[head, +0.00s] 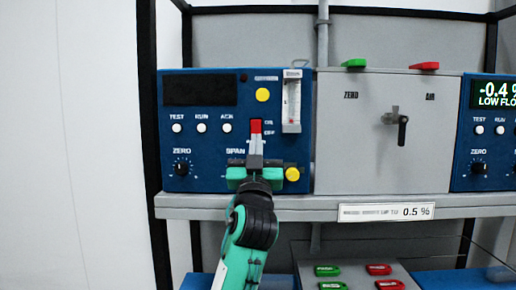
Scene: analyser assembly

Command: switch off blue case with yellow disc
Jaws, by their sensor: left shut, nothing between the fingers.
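The blue case (215,145) with a yellow disc (262,95) stands on the left of the shelf. Its display (200,92) is dark. A red switch (255,126) sits between the disc and the SPAN label, with ON and OFF marked at its right. My left gripper (256,142) is in front of the case, shut and empty, its fingertips pointing up just below the red part of the switch. I cannot tell whether they touch it. The fingers and green gripper body hide the SPAN knob area. My right gripper is not in view.
A grey box (350,150) with a black valve handle (402,130) stands to the right. Beyond it, a second blue case (483,150) has a lit display reading -0.4 % LOW FLOW. The shelf edge (300,207) runs below. Green and red tags lie on a lower grey panel (355,270).

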